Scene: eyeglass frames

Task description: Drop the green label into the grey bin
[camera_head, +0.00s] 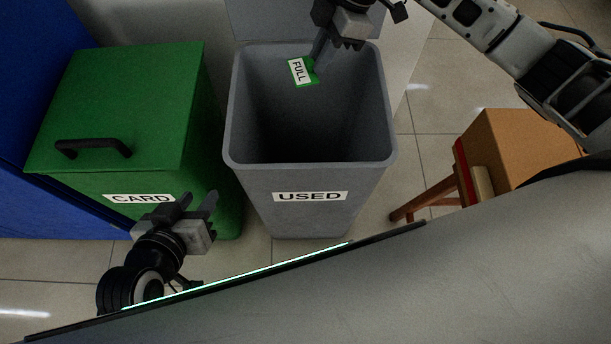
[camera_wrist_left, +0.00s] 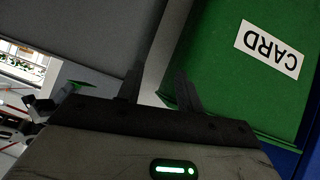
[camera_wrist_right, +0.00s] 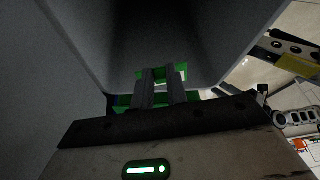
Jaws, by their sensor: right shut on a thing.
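The green label (camera_head: 302,71), with a white patch reading FULL, is over the opening of the grey bin (camera_head: 310,180), which is marked USED. My right gripper (camera_head: 317,62) is shut on the label at its right edge, near the far side of the bin. In the right wrist view the green of the label (camera_wrist_right: 182,70) shows at the fingertips, with the bin's dark inside beyond. My left gripper (camera_head: 200,203) is open and empty in front of the green bin; its spread fingers (camera_wrist_left: 160,90) also show in the left wrist view.
A closed green bin (camera_head: 130,100) marked CARD, with a black handle, stands left of the grey bin. A blue bin (camera_head: 30,90) is further left. A cardboard box (camera_head: 515,145) rests on a wooden stool (camera_head: 435,198) at right. Tiled floor lies between.

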